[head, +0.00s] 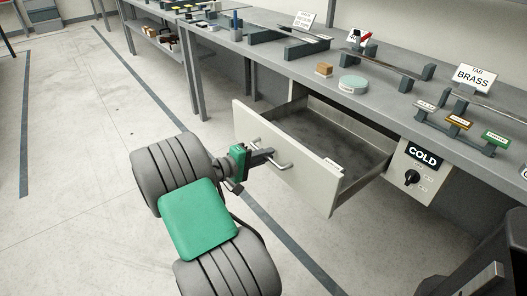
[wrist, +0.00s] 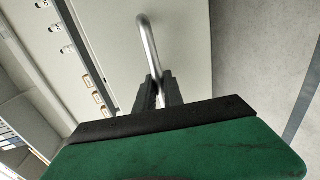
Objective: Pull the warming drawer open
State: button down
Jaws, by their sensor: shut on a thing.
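The warming drawer (head: 330,128) hangs out from under the workbench, pulled well open, with its grey inside showing and looking empty. Its pale front panel (head: 303,172) faces my arm and carries a metal bar handle (head: 284,164). My gripper (head: 268,157) is shut on the handle. In the wrist view, the fingers of my gripper (wrist: 158,92) close around the handle (wrist: 146,40) near its lower end. The handle's far end bends into the panel.
The workbench (head: 300,55) above holds a wooden block, a round pale green tin (head: 353,85), metal bars and a BRASS sign (head: 474,77). A control box marked COLD (head: 421,163) with a dial is right of the drawer. The floor to the left is clear.

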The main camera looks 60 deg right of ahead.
jog(key=shift+a, duration=0.1)
jog(key=c, duration=1.5)
grip_release()
jog(key=shift+o, duration=0.2)
jog(key=shift+w, duration=0.1)
jog(key=p+v, duration=0.4)
jog(key=v, duration=0.3)
jog(key=shift+a, duration=0.4)
jog(key=shift+w, duration=0.1)
